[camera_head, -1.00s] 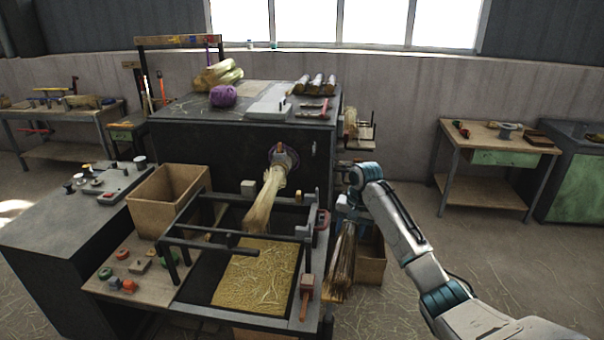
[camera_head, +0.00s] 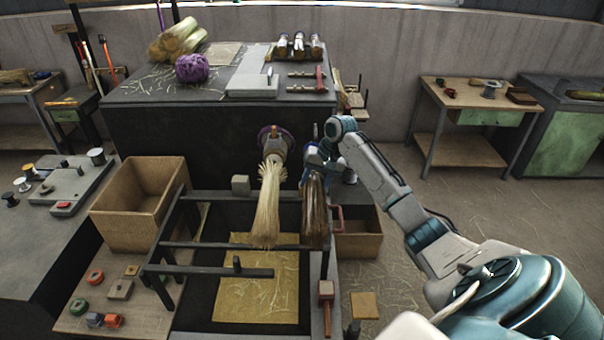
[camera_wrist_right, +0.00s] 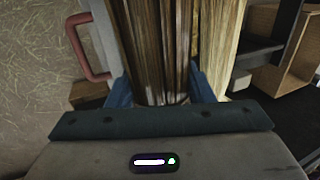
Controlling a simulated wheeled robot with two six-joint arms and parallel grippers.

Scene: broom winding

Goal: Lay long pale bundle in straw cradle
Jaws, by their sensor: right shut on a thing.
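A pale straw bundle (camera_head: 267,210) hangs from the round machine head (camera_head: 273,143), its loose end over the black barred frame (camera_head: 215,245). My right gripper (camera_head: 318,165) is shut on a darker brown bundle (camera_head: 315,212), just right of the pale one. In the right wrist view, the blue fingers of the gripper (camera_wrist_right: 162,95) flank the brown bundle (camera_wrist_right: 158,45), and the pale bundle (camera_wrist_right: 222,40) shows close beside it. I cannot tell whether the bundles touch. A yellow straw mat (camera_head: 255,290) lies under the frame. My left gripper is out of view.
A cardboard box (camera_head: 140,205) stands left of the frame, and another box (camera_head: 358,235) stands right of it. A red handle (camera_head: 337,218) juts from the frame's right side. Small coloured parts lie on the board (camera_head: 135,325) at front left. The floor at right is open.

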